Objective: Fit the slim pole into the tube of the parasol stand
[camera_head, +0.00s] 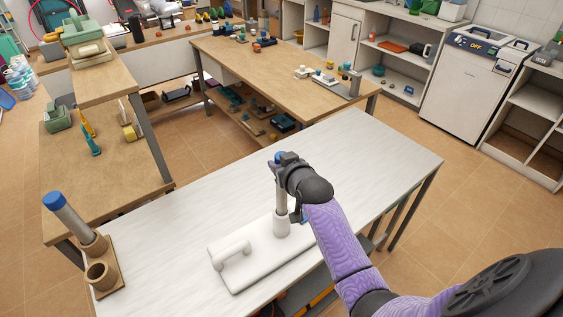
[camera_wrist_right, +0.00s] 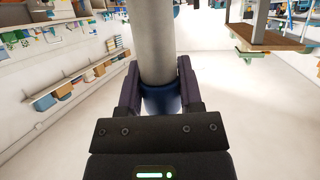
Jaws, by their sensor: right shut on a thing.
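The slim pole (camera_head: 281,192) is grey with a blue end. My right gripper (camera_head: 283,163) is shut on it near that blue top end. In the right wrist view the pole (camera_wrist_right: 155,42) runs between the fingers, with the blue end (camera_wrist_right: 162,100) in the grip. The white parasol stand (camera_head: 255,267) lies on the pale table, with a short upright tube (camera_head: 282,226) and a raised handle. The pole stands about upright over the tube, its lower end meeting the tube's mouth; I cannot tell how deep it sits. My left gripper is not in view.
A wooden holder (camera_head: 112,268) at the table's left has one empty cup and one cup holding a thicker blue-capped pole (camera_head: 70,217). The pale table (camera_head: 360,160) is clear around the stand. Wooden benches with small items stand beyond.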

